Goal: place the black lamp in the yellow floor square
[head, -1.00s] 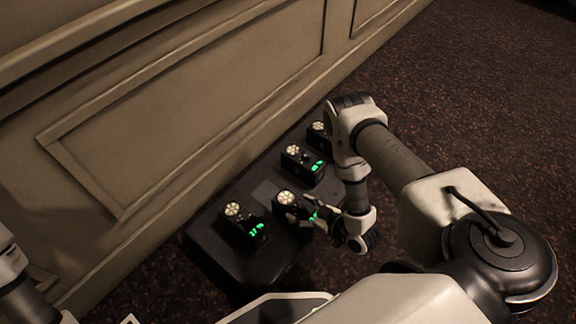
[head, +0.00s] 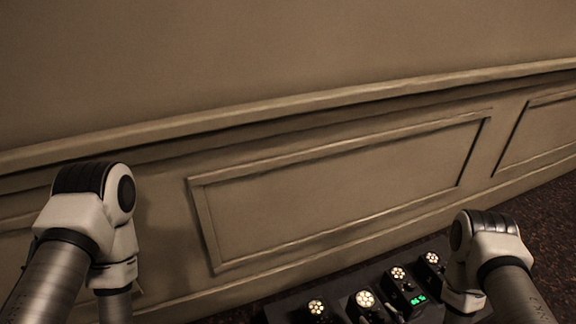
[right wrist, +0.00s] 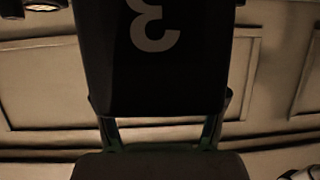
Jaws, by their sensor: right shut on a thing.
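In the right wrist view a black lamp (right wrist: 155,60) with a grey number 3, seen upside down, fills the middle. My right gripper (right wrist: 160,115) is shut on it, a finger on each side. In the head view the right wrist is at the lower right, and its fingers are hidden or cut off by the lower edge. My left gripper is below the picture. No yellow floor square shows.
Dark carpet (head: 545,215) shows at the far right.

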